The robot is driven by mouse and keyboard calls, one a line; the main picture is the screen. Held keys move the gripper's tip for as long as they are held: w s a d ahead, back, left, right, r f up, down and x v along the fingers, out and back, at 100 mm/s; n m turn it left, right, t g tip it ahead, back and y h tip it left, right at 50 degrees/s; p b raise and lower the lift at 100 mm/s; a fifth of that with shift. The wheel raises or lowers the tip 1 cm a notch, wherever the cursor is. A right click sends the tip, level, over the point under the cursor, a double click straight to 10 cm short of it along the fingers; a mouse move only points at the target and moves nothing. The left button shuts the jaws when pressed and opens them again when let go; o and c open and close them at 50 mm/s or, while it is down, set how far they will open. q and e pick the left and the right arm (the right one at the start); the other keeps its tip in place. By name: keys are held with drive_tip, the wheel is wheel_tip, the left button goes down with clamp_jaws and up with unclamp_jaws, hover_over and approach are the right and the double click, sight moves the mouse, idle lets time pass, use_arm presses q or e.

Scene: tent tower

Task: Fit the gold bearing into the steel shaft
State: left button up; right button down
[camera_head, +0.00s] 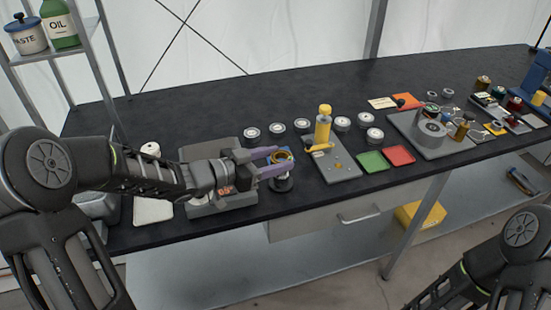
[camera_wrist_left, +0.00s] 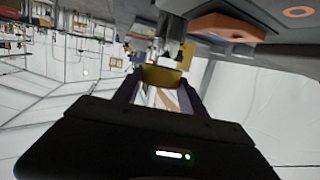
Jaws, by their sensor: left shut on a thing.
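My left gripper (camera_head: 277,160) reaches in from the left over the bench, its two purple fingers shut on the gold bearing (camera_head: 276,153). The bearing also shows in the left wrist view (camera_wrist_left: 162,76), held between the fingertips. The steel shaft's dark round stand (camera_head: 282,183) is just below the fingers in the head view. In the left wrist view the steel shaft (camera_wrist_left: 172,32) lies just beyond the bearing, close to it. I cannot tell whether the two touch. My right gripper is outside the views; only part of that arm shows at lower right.
A grey block (camera_head: 218,203) sits under my left forearm. A yellow-topped press (camera_head: 323,130) stands right of the gripper, with green (camera_head: 371,162) and red (camera_head: 400,155) squares beyond. Several small round parts line the bench behind. The back of the bench (camera_head: 230,100) is clear.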

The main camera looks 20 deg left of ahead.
use_arm(q)
drive_tip(key=shift+p, duration=0.45)
idle(1.2)
drive_tip(key=shift+f+b, duration=1.25)
drive_tip(key=shift+f, duration=0.5)
drive_tip(key=o, duration=1.5)
drive_tip(key=shift+o, duration=0.2)
drive_tip(key=shift+s+a, duration=0.1)
drive_tip(key=v, duration=0.7)
drive_tip(key=shift+s+a+r, duration=0.1)
drive_tip(key=shift+s, duration=0.15)
